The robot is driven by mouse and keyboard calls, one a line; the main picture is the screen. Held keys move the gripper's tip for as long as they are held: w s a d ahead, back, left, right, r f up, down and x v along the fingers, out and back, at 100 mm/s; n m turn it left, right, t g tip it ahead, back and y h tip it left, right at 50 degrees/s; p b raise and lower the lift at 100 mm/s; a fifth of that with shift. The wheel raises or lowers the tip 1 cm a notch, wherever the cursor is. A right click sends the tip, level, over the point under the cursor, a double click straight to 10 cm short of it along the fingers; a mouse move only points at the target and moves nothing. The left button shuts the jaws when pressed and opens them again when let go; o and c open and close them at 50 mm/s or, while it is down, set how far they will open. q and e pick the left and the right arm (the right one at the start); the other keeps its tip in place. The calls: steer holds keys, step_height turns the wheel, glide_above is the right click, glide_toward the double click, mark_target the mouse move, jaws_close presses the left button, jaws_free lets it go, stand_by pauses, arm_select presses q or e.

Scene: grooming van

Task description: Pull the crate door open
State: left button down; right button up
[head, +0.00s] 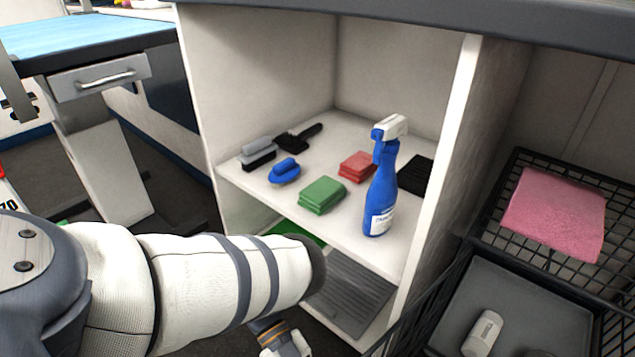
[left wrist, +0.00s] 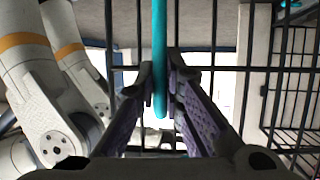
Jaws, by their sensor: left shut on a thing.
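The black wire crate (head: 508,178) stands at the right of the head view, with a grey tray (head: 550,307) in it. A slanted wire panel (head: 432,291) runs along its left side; I cannot tell there whether it is the door. In the left wrist view my left gripper (left wrist: 161,88) is shut on an upright teal bar (left wrist: 160,35), with purple pads on both sides of it. Black crate bars (left wrist: 215,68) stand close behind. In the head view my left arm hides the lower left, and the left gripper is not visible. My right gripper is in neither view.
A white shelf unit (head: 300,60) left of the crate holds a blue spray bottle (head: 381,195), green cloths (head: 322,195), red cloths (head: 357,166) and brushes (head: 299,137). A pink towel (head: 553,214) lies on the crate. A white cylinder (head: 483,334) lies on the tray.

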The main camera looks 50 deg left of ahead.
arm_select(q)
steer(key=shift+s+a+f, duration=0.1)
steer(key=c, duration=2)
jaws_free()
steer(key=shift+o, duration=0.2)
steer(key=v, duration=1.2)
